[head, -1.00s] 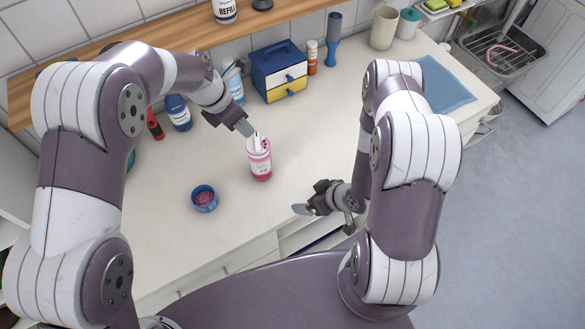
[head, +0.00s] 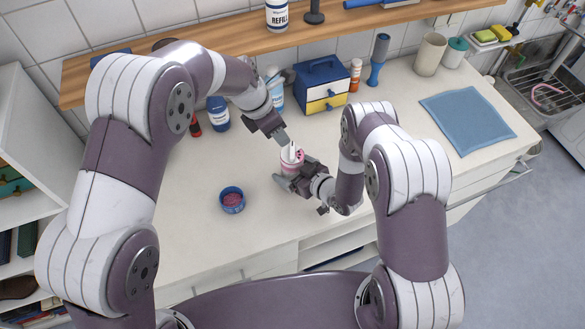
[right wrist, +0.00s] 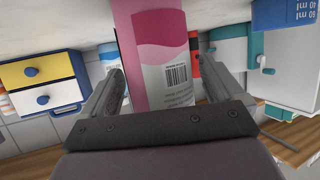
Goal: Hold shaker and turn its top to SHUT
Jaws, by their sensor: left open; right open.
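The pink and white shaker (head: 291,161) stands upright on the white counter; its labelled, barcoded side fills the middle of the right wrist view (right wrist: 160,55). My left gripper (head: 284,140) is open, pointing down at the shaker's top with its fingertips at the lid. I cannot tell whether they touch it. My right gripper (head: 288,176) is open at the shaker's lower body, and in the right wrist view its two fingers (right wrist: 158,88) lie on either side of the body with gaps visible. The lid's markings are hidden or too small to read.
A blue bowl (head: 232,200) with pink contents sits left of the shaker. A blue cloth (head: 467,120) lies at right.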

